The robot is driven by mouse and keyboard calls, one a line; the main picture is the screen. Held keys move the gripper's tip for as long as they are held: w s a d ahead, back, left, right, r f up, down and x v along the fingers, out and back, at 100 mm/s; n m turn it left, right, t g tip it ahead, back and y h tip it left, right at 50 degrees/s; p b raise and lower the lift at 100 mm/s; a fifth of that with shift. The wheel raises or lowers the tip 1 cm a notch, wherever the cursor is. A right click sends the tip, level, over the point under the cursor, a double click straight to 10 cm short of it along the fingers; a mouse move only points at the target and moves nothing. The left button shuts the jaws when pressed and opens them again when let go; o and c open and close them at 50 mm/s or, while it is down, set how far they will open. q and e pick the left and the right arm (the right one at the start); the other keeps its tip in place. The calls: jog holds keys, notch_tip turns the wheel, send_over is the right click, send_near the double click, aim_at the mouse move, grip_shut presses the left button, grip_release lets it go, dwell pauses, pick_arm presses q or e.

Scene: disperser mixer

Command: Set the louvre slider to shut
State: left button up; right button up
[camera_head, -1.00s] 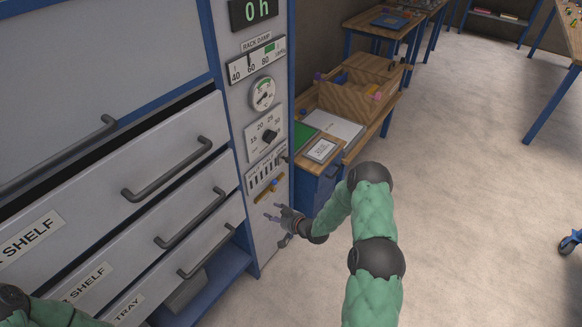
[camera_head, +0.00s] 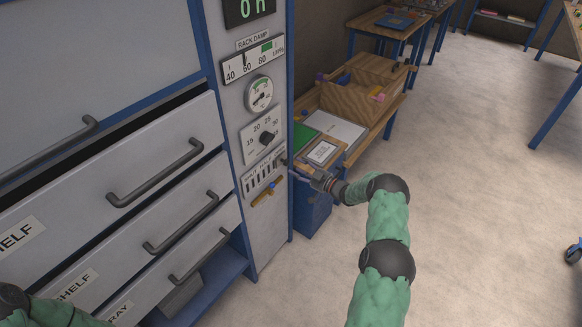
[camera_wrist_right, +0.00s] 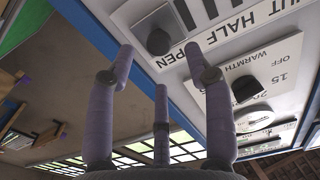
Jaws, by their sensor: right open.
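The louvre panel (camera_head: 262,172), a pale plate with dark upright slots, is on the narrow front of the cabinet. Its dark slider knob (camera_head: 282,160) is at the right end of the plate. In the right wrist view the knob (camera_wrist_right: 158,42) sits beside the word OPEN, with HALF further along the plate (camera_wrist_right: 225,25). My right gripper (camera_head: 304,169) is just right of the knob, by the cabinet's corner. In the right wrist view its fingers (camera_wrist_right: 165,75) are spread and empty, with the knob beyond them, apart. My left gripper is out of view.
A wooden bench (camera_head: 345,150) with papers stands right of the cabinet. Drawer handles (camera_head: 180,222) jut out at left.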

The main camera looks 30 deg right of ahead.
aim_at(288, 163)
jog(key=shift+b+x, duration=0.4)
jog(key=shift+x, duration=1.7)
jog(key=shift+r, duration=0.1)
grip_shut()
